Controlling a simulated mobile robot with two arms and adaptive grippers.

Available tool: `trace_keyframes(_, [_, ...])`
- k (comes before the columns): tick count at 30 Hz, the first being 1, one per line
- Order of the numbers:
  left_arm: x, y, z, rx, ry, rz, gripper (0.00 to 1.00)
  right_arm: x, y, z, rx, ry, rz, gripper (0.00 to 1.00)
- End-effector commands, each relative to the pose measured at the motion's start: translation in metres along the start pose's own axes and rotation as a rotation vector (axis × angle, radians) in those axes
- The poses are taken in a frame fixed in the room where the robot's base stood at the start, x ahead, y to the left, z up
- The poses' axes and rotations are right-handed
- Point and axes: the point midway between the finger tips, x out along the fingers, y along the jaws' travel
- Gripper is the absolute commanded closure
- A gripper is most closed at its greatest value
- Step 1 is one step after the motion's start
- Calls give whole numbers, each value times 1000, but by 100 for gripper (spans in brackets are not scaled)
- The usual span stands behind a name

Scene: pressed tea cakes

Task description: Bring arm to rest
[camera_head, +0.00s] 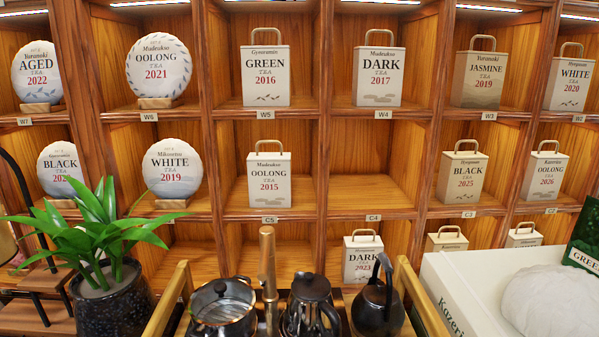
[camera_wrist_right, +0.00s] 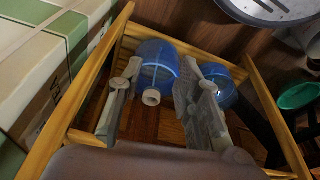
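My right gripper (camera_wrist_right: 163,95) shows only in the right wrist view. Its two grey fingers are spread apart with nothing held between them. Beyond the fingertips, a blue rounded vessel with a pale round opening (camera_wrist_right: 158,65) lies inside a wooden-framed carrier (camera_wrist_right: 72,88). I cannot tell how far the fingers are above it. Neither gripper shows in the head view, and my left gripper is in no frame.
Wooden shelving (camera_head: 325,130) holds tea cakes and tea tins; compartment C4 (camera_head: 372,193) is empty. Dark teapots (camera_head: 310,305) stand in a wooden carrier (camera_head: 170,303) below. A potted plant (camera_head: 112,295) is left, a white box (camera_head: 450,290) right.

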Motion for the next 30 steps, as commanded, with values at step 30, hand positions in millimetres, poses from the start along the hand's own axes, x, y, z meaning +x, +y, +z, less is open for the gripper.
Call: trace_keyframes(30, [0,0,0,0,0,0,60,178,-7,232,-30,-137,-13,68])
